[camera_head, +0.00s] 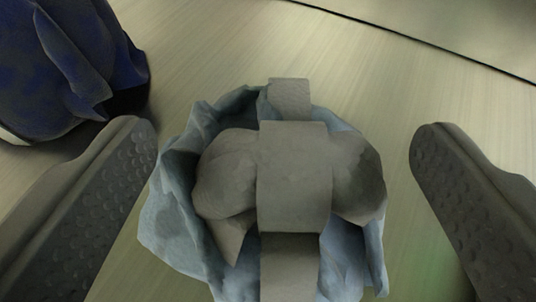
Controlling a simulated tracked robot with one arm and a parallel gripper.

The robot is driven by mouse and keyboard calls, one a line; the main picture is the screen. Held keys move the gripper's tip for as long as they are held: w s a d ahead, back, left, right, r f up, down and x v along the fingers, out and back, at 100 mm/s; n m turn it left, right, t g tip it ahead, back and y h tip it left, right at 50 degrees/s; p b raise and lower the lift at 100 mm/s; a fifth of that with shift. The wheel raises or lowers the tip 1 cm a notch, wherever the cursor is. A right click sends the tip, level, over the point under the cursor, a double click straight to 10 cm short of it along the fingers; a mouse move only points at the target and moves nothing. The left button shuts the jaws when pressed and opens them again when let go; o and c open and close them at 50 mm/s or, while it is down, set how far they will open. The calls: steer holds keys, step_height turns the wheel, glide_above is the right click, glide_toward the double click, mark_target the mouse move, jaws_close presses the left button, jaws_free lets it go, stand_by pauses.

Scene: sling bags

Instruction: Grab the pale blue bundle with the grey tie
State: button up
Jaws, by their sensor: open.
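The pale blue bundle (172,220) sits in the middle of the view, on a pale wood-grained surface. Its grey tie (294,175) forms a knot with a broad band running down the centre and rounded loops on both sides. My gripper (284,140) is open, with one dark textured finger to the left of the bundle and one to the right. The left finger's tip appears close to the bundle's left edge; I cannot tell whether they touch. A clear gap shows between the bundle and the right finger. The bundle's lower part is cut off by the frame.
A dark blue bundle (70,65) stands at the upper left, just beyond my left finger. The wood-grained surface (340,65) is clear behind and to the right of the pale blue bundle. A dark seam or edge (420,40) crosses the upper right.

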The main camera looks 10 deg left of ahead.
mark_target(292, 121)
steer(key=shift+r+b+x, duration=0.2)
steer(key=shift+b+x, duration=0.3)
steer(key=shift+x, duration=2.05)
steer(key=shift+w+d, duration=0.1)
steer(key=shift+d, duration=0.05)
steer(key=c, duration=1.7)
steer(key=shift+c, duration=0.2)
